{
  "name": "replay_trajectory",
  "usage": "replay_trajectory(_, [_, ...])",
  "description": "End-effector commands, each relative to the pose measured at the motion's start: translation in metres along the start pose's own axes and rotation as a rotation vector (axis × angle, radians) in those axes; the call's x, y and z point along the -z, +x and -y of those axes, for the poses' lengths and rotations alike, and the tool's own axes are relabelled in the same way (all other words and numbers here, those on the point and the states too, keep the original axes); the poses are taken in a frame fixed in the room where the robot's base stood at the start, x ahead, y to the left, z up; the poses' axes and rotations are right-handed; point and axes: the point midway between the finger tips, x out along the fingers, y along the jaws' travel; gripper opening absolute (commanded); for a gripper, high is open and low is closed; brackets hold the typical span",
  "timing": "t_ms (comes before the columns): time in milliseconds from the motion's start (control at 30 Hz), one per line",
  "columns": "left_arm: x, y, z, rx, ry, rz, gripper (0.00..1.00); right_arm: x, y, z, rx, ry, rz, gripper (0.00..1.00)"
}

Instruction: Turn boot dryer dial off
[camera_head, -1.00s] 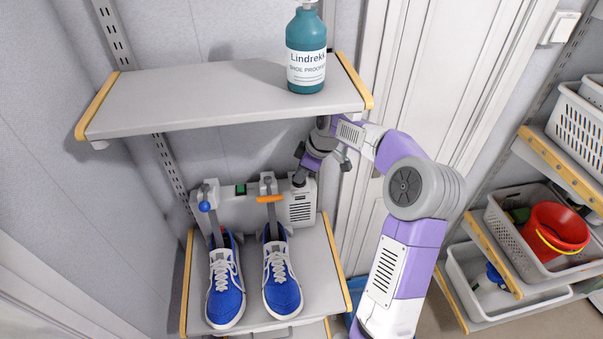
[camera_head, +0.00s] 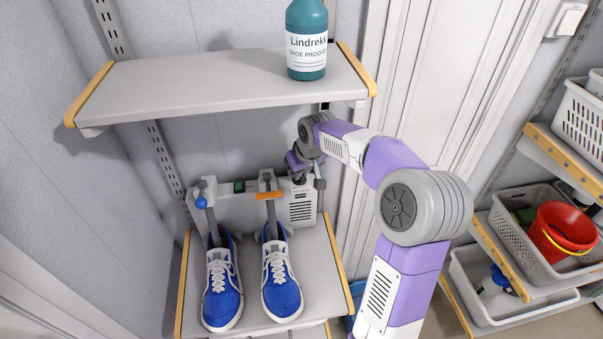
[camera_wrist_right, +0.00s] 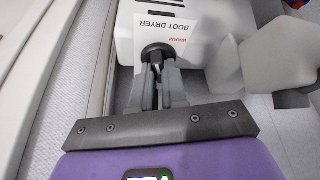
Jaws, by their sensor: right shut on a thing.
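The boot dryer (camera_head: 245,208) stands at the back of the lower shelf, with two blue shoes hung at its posts. In the right wrist view its white housing (camera_wrist_right: 124,28) carries a label reading BOOT DRYER and WARM. The dark round dial (camera_wrist_right: 157,53) sits below that label, partly hidden by my fingers. My right gripper (camera_head: 299,180) is at the top of the dryer's right-hand box. In the right wrist view, its fingers (camera_wrist_right: 158,68) are shut on the dial. The dial's exact setting cannot be read. My left gripper is not in view.
The upper shelf (camera_head: 190,85) overhangs the dryer and holds a teal bottle (camera_head: 307,45). The left shoe (camera_head: 222,285) and right shoe (camera_head: 281,280) stand in front. A white door frame is at right, then shelves with baskets and a red bucket (camera_head: 560,232).

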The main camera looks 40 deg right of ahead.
Motion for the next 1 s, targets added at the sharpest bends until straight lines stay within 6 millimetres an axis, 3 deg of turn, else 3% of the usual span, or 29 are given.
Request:
replay_trajectory(600, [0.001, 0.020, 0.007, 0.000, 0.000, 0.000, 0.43, 0.002, 0.002, 0.007, -0.203, 0.498, 0.000, 0.00])
replay_trajectory(1000, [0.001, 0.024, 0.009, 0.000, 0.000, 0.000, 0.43, 0.002, 0.002, 0.006, -0.271, 0.665, 0.004, 0.00])
